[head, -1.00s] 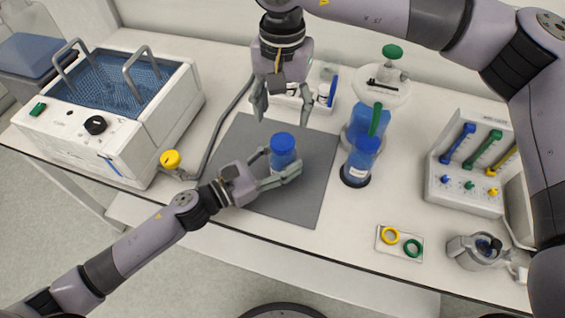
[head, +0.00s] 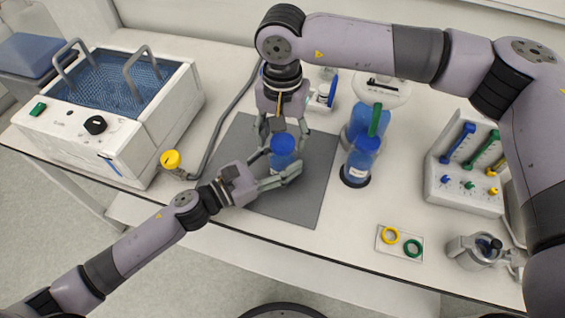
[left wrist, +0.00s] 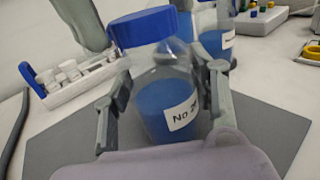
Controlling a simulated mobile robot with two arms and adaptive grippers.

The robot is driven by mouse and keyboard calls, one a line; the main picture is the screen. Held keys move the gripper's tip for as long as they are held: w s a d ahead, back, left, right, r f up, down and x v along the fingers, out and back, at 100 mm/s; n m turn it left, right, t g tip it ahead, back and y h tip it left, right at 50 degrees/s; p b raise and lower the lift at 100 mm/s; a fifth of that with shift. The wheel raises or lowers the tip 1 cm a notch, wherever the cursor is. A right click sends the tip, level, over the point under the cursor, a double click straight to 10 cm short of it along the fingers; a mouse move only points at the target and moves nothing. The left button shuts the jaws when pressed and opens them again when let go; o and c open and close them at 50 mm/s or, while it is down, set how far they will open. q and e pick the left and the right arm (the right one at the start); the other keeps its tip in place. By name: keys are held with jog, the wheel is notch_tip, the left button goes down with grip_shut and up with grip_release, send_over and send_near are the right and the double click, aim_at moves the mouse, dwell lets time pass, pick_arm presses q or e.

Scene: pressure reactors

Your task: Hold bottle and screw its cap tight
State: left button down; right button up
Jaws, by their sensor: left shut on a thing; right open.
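A clear bottle of blue liquid (head: 283,163) with a blue cap (head: 283,145) stands upright on the grey mat (head: 315,185). My left gripper (head: 278,172) is shut around its body from the left side. In the left wrist view the bottle (left wrist: 165,98) sits between the two fingers, with the blue cap (left wrist: 143,26) on top and a partly readable label. My right gripper (head: 283,132) is open, pointing down just above the cap, its fingers on either side of it; whether they touch the cap cannot be told.
A water bath (head: 140,125) stands at the left. Blue-liquid vessels (head: 362,158) stand right of the mat. A rack with coloured valves (head: 465,175), a plate with yellow and green rings (head: 400,243) and a metal clamp (head: 475,252) are further right. A white tray with small parts lies behind.

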jog(key=shift+f, duration=0.2)
jog(key=shift+c, duration=0.6)
jog(key=c, duration=1.1)
jog(key=m, duration=2.6)
jog(key=shift+m, duration=0.3)
jog(key=o, duration=1.3)
jog(key=shift+c, duration=0.2)
